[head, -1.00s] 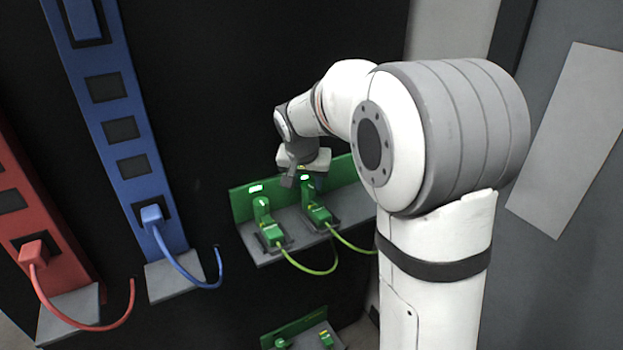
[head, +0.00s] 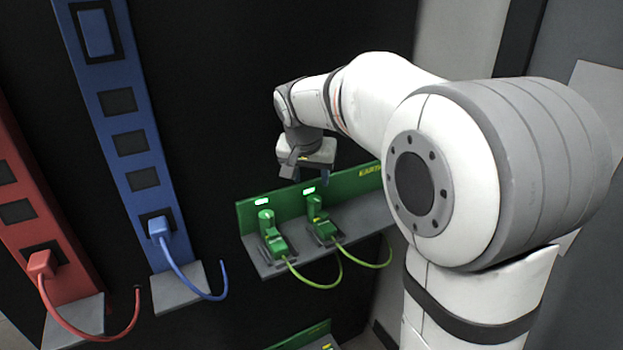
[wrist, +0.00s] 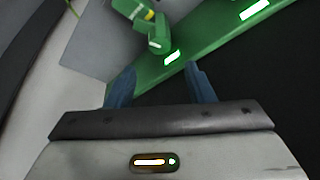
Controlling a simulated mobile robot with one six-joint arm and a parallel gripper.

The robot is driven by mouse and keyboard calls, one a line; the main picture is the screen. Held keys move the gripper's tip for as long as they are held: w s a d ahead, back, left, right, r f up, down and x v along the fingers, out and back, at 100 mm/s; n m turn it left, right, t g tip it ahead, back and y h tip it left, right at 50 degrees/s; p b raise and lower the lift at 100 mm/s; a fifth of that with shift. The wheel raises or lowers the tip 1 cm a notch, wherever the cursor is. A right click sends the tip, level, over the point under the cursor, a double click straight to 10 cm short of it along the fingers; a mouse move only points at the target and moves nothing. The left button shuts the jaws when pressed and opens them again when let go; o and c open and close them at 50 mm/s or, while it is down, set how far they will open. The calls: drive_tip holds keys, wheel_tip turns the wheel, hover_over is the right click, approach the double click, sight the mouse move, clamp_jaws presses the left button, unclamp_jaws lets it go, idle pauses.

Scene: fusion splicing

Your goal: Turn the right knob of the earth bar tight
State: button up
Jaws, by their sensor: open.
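The earth bar (head: 345,193) is a green back plate with a grey shelf, low on the dark panel in the head view. Two green clamps with knobs stand on it. The right knob (head: 315,203) is upright, with a lit green-white lamp (head: 309,190) behind it. The left knob (head: 265,218) also has a lit lamp (head: 262,201). My gripper (head: 308,176) is open and empty, above the right knob and apart from it. In the wrist view, a green knob (wrist: 158,43) and a lit lamp (wrist: 172,57) lie beyond my open fingers (wrist: 160,68).
Yellow-green cables (head: 318,283) loop from the clamps. A blue bar (head: 128,150) and a red bar (head: 50,270), each with a plugged cable, stand to the left. A second green bar (head: 300,336) shows below. Dark panel space is free above the earth bar.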

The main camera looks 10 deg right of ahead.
sight(316, 201)
drive_tip(key=shift+o, duration=0.4)
drive_tip(key=f+n+y+p, duration=0.1)
drive_tip(key=n, duration=0.1)
drive_tip(key=d+f+n+p, duration=0.1)
drive_tip(key=n, duration=0.1)
drive_tip(key=shift+y, duration=0.4)
drive_tip(key=n, duration=0.1)
drive_tip(key=d+f+n+y+p, duration=0.1)
drive_tip(key=n, duration=0.1)
drive_tip(key=n+p, duration=0.1)
drive_tip(key=shift+w+d+f+n+y, duration=0.25)
drive_tip(key=shift+d+f+n+y, duration=0.05)
drive_tip(key=shift+d+f, duration=0.1)
drive_tip(key=shift+x, duration=4)
drive_tip(key=shift+c, duration=0.3)
drive_tip(key=shift+r, duration=0.1)
drive_tip(key=c, duration=0.9)
